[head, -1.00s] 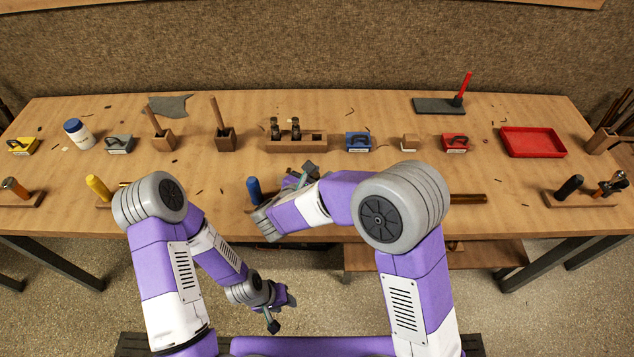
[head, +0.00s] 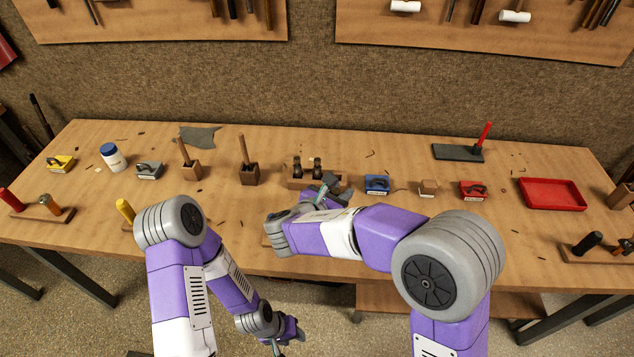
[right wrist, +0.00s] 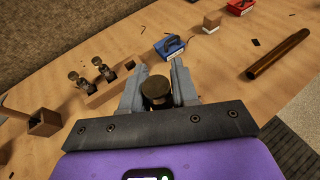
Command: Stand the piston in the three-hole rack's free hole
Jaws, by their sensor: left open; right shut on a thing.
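The three-hole rack (head: 294,184) is a wooden block at the back middle of the table. Two dark pistons stand in it, one in its left hole (head: 297,168) and one in its middle hole (head: 317,167). My right gripper (head: 330,186) is in front of the rack's right end and hides part of it. In the right wrist view it is shut on the piston (right wrist: 156,91), whose brassy round top shows between the fingers. My left gripper (head: 288,336) is open and empty in front of the table.
A blue block with a handle (head: 377,184) stands right of the rack, then a small wooden block (head: 428,187) and a red one (head: 472,190). A dark wooden holder (head: 249,175) with a stick stands left. A brown rod (right wrist: 278,55) lies to the right.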

